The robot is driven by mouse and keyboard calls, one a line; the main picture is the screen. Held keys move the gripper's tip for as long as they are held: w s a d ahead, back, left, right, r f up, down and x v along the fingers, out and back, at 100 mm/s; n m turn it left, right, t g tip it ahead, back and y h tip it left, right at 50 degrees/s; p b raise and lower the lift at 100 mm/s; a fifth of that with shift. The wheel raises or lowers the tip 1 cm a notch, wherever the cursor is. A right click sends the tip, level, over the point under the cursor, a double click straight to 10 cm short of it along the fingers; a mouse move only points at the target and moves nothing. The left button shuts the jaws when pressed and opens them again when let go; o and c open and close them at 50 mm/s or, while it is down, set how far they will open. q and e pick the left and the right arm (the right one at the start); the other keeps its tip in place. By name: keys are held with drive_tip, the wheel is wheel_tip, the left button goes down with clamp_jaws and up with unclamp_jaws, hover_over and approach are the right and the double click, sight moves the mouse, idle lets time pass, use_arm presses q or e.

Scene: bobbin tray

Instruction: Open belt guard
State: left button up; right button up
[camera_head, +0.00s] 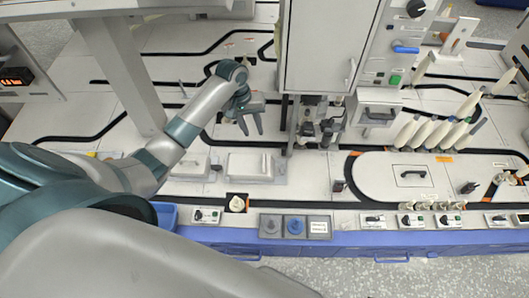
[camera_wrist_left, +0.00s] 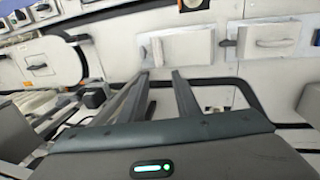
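No part is labelled as the belt guard, so I cannot tell for sure which cover it is. A plain white box-shaped cover (camera_head: 250,166) lies flat on the deck, with small fittings at its right side; it also shows in the left wrist view (camera_wrist_left: 184,46). Beside it is a smaller white cover with a handle (camera_head: 191,166), also in the left wrist view (camera_wrist_left: 268,42). My left gripper (camera_head: 252,134) is open and empty, on the far side of the plain cover and apart from it. Its two fingers (camera_wrist_left: 160,73) point toward that cover in the left wrist view. My right gripper is not in view.
A tall white cabinet (camera_head: 330,45) stands just right of my left gripper, with dark mechanisms (camera_head: 318,132) below. An oval panel with a black handle (camera_head: 385,185) and several cream bobbins (camera_head: 435,134) are at right. Grey and blue knobs (camera_head: 294,225) line the front edge.

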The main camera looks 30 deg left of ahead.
sight(264, 159)
use_arm(q)
drive_tip(key=shift+f, duration=0.15)
